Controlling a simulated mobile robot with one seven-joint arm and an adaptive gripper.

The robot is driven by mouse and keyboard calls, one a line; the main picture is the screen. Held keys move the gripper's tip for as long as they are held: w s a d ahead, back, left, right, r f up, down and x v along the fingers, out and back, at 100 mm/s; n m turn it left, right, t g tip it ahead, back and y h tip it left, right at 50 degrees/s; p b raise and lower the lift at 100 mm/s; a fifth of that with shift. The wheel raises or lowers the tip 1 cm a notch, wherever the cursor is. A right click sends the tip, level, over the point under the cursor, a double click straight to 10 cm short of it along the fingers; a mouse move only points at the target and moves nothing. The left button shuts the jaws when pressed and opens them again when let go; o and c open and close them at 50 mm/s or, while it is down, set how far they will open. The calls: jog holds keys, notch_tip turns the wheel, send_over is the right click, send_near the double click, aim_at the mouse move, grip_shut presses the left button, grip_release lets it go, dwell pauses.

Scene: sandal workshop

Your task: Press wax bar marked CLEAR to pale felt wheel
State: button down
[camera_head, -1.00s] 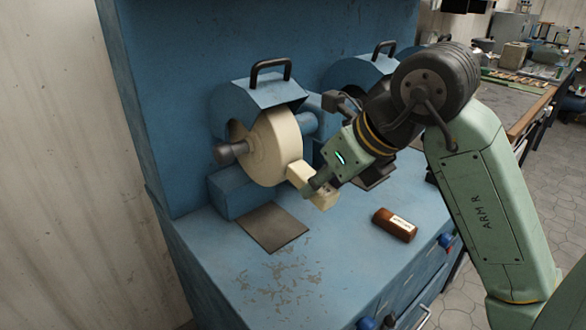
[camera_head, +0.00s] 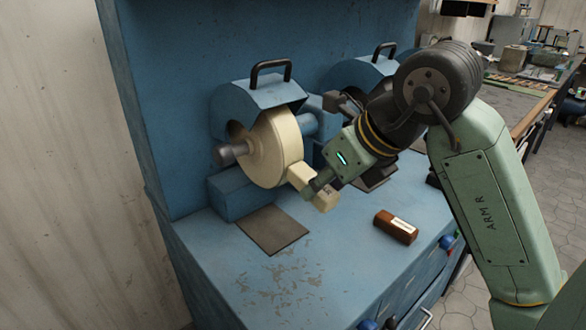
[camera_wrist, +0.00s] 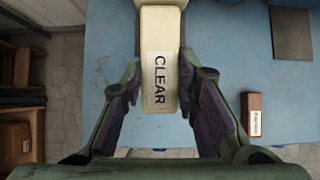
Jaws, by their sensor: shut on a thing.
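The pale felt wheel (camera_head: 277,148) stands upright on its spindle under a blue guard. My gripper (camera_head: 322,186) is shut on the cream wax bar (camera_head: 299,175). In the wrist view the bar (camera_wrist: 159,35) lies between the two fingers of my gripper (camera_wrist: 160,95), and its white label reads CLEAR. In the head view the bar's far end meets the lower right of the wheel's rim and appears to touch it. The exact contact is hard to tell. The fingers cover the middle of the bar in the head view.
A brown bar (camera_head: 396,226) with a white label lies on the blue bench top (camera_head: 335,262), right of my gripper. A dark flat plate (camera_head: 272,229) lies below the wheel. A second guarded machine (camera_head: 365,72) stands behind my arm.

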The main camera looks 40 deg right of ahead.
jog(key=shift+s+d+f+b, duration=0.15)
jog(key=shift+s+b, duration=0.1)
jog(key=shift+s, duration=0.2)
jog(key=shift+s+a+f+b, duration=0.15)
jog(key=shift+s+b, duration=0.1)
jog(key=shift+s, duration=0.15)
jog(key=shift+s+d+f+b, duration=0.1)
jog(key=shift+s+f+b, duration=0.2)
jog(key=shift+s, duration=0.55)
jog(key=shift+s+d+f+b, duration=0.1)
jog(key=shift+s+b, duration=0.35)
jog(key=shift+s, duration=0.45)
jog(key=shift+s+d+f+b, duration=0.15)
jog(key=shift+s+b, duration=0.2)
jog(key=shift+s, duration=0.5)
jog(key=w+p, duration=0.1)
jog(key=w, duration=0.1)
jog(key=w+r+p, duration=0.1)
jog(key=w, duration=0.1)
jog(key=w+p, duration=0.1)
jog(key=w, duration=0.1)
jog(key=shift+a+r, duration=0.3)
jog(key=shift+r, duration=0.1)
jog(key=shift+w, duration=0.45)
jog(key=shift+s+f, duration=0.1)
